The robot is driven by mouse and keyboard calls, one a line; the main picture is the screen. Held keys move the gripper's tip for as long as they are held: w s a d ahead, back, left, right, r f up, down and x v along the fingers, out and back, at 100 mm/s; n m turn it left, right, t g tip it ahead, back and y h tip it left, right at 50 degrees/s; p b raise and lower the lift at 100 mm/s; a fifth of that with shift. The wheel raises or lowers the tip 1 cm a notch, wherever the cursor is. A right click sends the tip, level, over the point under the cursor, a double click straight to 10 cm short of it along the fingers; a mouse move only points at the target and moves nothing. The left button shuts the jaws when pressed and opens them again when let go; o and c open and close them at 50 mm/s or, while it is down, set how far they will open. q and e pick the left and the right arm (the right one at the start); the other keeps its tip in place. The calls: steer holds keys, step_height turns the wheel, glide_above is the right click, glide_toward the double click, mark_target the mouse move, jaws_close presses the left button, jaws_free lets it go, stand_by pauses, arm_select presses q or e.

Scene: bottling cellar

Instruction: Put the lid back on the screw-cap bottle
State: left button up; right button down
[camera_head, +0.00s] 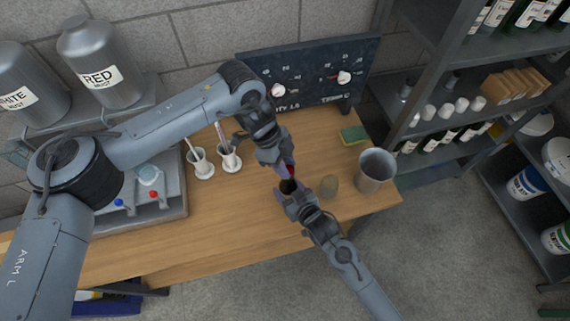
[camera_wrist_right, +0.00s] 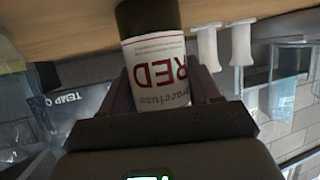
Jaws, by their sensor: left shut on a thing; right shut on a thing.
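The screw-cap bottle is dark with a white label reading RED; it shows in the right wrist view (camera_wrist_right: 158,70), upside down in that picture. In the head view its dark top (camera_head: 288,186) stands above the wooden table. My right gripper (camera_head: 287,194) is shut around the bottle's side, with a finger on either side of the label in the wrist view. My left gripper (camera_head: 286,168) is shut just above the bottle top, on a small dark-red thing (camera_head: 291,173) that looks like the lid. Whether the lid touches the bottle is too small to tell.
A sponge (camera_head: 352,134) lies behind. The table's front left is clear.

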arm_select(q)
steer(key=m, duration=0.1)
steer(key=m+g, duration=0.1)
steer(key=m, duration=0.1)
steer(key=shift+w+d+m+y, duration=0.2)
steer(key=shift+m+y, duration=0.1)
steer(key=shift+y, duration=0.1)
steer(key=m, duration=0.1)
steer(key=m+g, duration=0.1)
steer(key=m+y, duration=0.1)
steer(key=m, duration=0.1)
steer(key=shift+s+d+f, duration=0.1)
steer(key=shift+s+f, duration=0.05)
steer(key=shift+f, duration=0.15)
steer(key=shift+w+d+r+m+g+y, duration=0.1)
steer(key=shift+m+g+y, duration=0.1)
steer(key=shift+m, duration=0.4)
steer(key=shift+w+d+m+g+y, duration=0.1)
steer(key=shift+m+y, duration=0.1)
steer(key=shift+m, duration=0.4)
steer(key=shift+r+m+y, duration=0.1)
steer(key=shift+m+y, duration=0.3)
steer(key=shift+m, duration=0.7)
steer(key=shift+r, duration=0.1)
steer(key=o, duration=1)
steer(key=shift+w+a+r, duration=0.1)
